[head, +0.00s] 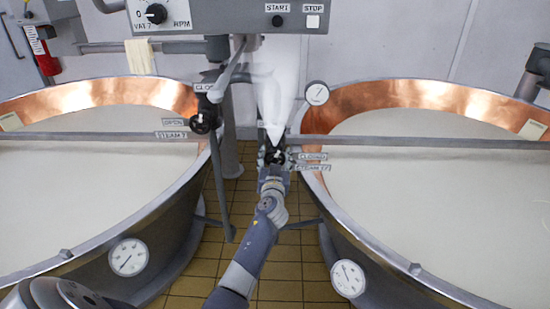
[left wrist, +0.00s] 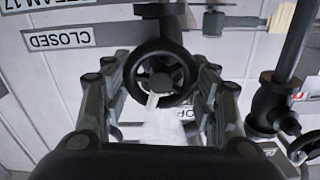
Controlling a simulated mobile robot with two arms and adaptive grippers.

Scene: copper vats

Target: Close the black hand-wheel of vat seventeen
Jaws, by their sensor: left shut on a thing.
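The black hand-wheel (head: 273,155) of vat seventeen sits on a pipe between the two vats, beside the labels CLOSED (head: 312,156) and STEAM 17 (head: 313,168). My left gripper (head: 272,167) reaches it from below in the head view and is shut on it. In the left wrist view the wheel (left wrist: 161,82) lies between the two fingers, one at each side of its rim. A pale pointer mark shows at the wheel; what it points to is unclear. Vat seventeen (head: 335,220) is the copper-lined vat at the right, full of whitish liquid. My right gripper is not in view.
A similar black hand-wheel (head: 202,121) marked OPEN and STEAM 7 is close at the left, by the left vat (head: 165,235). A white steam-like plume (head: 277,90) rises behind the gripped wheel. A grey control box (head: 230,17) hangs above. Dials sit on the vats.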

